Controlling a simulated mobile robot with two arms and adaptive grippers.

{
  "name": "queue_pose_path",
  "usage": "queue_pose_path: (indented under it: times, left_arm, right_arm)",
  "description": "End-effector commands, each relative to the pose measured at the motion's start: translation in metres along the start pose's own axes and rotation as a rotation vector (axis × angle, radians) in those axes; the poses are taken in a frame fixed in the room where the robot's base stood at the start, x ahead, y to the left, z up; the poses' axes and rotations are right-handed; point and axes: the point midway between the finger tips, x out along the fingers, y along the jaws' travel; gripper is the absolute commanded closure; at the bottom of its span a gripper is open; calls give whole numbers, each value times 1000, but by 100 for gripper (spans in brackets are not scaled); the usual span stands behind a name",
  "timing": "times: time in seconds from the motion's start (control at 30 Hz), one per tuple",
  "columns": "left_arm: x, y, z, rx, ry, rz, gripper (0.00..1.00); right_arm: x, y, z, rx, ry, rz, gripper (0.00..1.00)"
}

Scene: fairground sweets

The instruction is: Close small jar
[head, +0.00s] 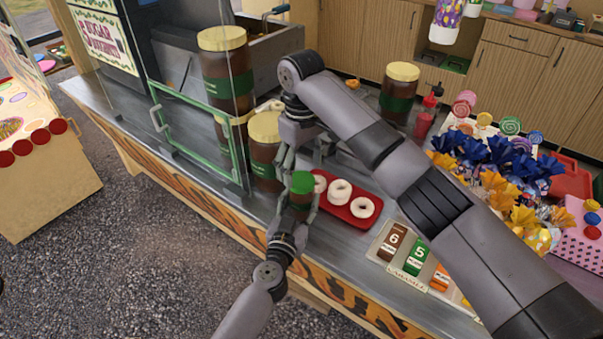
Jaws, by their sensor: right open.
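The small jar (299,201) is dark brown with a green lid (302,183) on its top, near the counter's front edge. I cannot tell how tightly the lid sits. My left gripper (297,207) comes up from below, with a finger on each side of the jar, and looks shut on it. My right gripper (301,158) is open, just behind and above the lid, pointing down with its fingers spread. Its fingers seem empty. My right arm hides part of the counter.
A large jar with a cream lid (265,127) stands close left of the grippers. A red tray (362,220) with white rings lies just right. A glass case with a green frame (200,105) stands left. Caramel boxes (416,255) and wrapped sweets (490,165) lie right.

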Motion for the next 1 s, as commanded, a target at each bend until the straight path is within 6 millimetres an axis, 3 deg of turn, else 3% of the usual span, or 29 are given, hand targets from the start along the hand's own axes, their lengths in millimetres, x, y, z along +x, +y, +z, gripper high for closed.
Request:
queue_pose_path:
  times: [0.1, 0.47, 0.8, 1.0]
  left_arm:
    - [0, 0, 0, -1, 0, 1, 100]
    - [0, 0, 0, -1, 0, 1, 100]
    - [0, 0, 0, -1, 0, 1, 100]
    - [0, 0, 0, -1, 0, 1, 100]
  right_arm:
    - [-13, 0, 0, -1, 0, 1, 31]
    - [-16, 0, 0, -28, 0, 1, 31]
    - [-44, 1, -1, -503, 0, 6, 31]
    - [-49, 0, 0, -634, -2, 0, 31]
